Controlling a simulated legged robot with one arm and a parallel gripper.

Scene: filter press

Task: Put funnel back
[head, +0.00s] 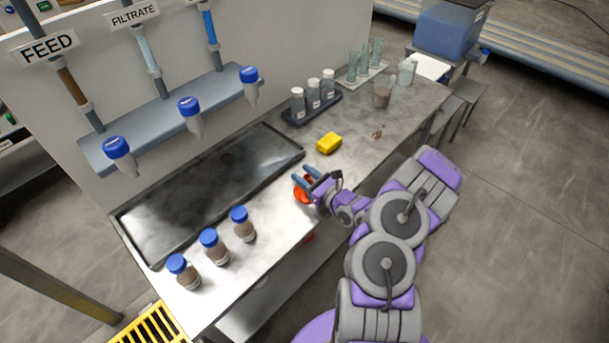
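An orange-red object, which looks like the funnel (302,195), is at the front edge of the metal bench, partly hidden by my gripper. My gripper (304,174) is right over it, with its two blue-grey fingers a little apart and pointing left toward the tray. I cannot tell whether the fingers hold the funnel or are only beside it. A small orange-red patch (309,237) also shows below the bench edge; I cannot tell whether it belongs to the funnel.
A yellow sponge (329,143) lies behind my gripper. A shallow dark tray (215,190) fills the bench's left part. Blue-capped brown jars (210,246) stand in front of it. A dark rack of bottles (312,105) and a beaker (382,95) stand further back.

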